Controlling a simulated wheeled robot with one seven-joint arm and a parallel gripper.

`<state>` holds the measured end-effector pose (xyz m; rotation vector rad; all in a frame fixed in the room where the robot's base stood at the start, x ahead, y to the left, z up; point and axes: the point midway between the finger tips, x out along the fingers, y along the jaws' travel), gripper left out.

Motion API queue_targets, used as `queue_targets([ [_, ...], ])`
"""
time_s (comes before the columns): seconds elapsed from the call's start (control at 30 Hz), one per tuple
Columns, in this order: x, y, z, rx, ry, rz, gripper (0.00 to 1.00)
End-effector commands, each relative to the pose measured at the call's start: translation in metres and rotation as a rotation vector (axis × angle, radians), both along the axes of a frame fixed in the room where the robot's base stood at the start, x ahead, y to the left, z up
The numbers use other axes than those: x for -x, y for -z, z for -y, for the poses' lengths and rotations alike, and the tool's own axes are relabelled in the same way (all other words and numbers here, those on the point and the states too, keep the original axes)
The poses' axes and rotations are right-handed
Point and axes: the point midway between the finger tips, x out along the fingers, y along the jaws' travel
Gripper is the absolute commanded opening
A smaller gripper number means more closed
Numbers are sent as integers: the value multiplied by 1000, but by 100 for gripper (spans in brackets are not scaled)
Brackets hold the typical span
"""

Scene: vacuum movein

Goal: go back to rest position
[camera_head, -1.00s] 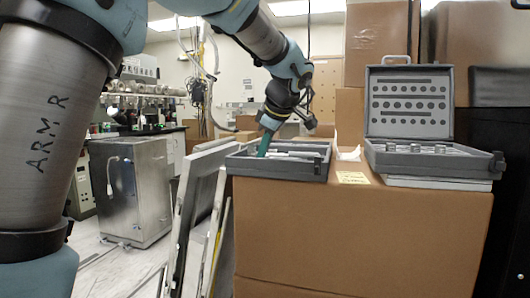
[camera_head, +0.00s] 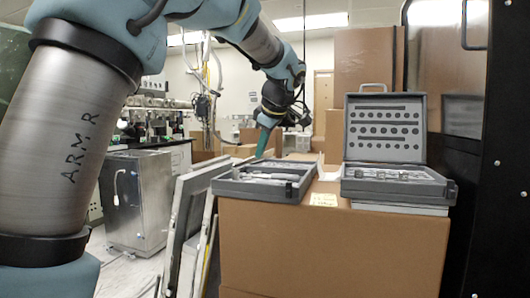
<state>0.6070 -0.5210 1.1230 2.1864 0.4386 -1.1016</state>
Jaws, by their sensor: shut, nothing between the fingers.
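My gripper (camera_head: 262,149) is at the end of my arm, above the far left edge of an open grey tray (camera_head: 252,188). Its teal fingers point down and look shut, with nothing seen between them. The tips look clear of the tray's contents. The tray sits on a large cardboard box (camera_head: 330,250) and holds several light, slim items (camera_head: 262,176).
An open grey case (camera_head: 398,185) with a holed foam lid (camera_head: 386,128) stands right of the tray. Flat panels (camera_head: 188,215) lean left of the box, near a metal cabinet (camera_head: 140,200). A dark frame stands at right.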

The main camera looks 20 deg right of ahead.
Motion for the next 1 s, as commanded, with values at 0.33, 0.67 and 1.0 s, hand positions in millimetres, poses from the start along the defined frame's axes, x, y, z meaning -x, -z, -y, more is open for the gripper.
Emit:
queue_targets([
  [0.33,0,0,0,0,0,0,0],
  [0.67,-11,24,-48,-82,75,-78,0],
  [1.0,28,123,-239,-259,468,-361,0],
])
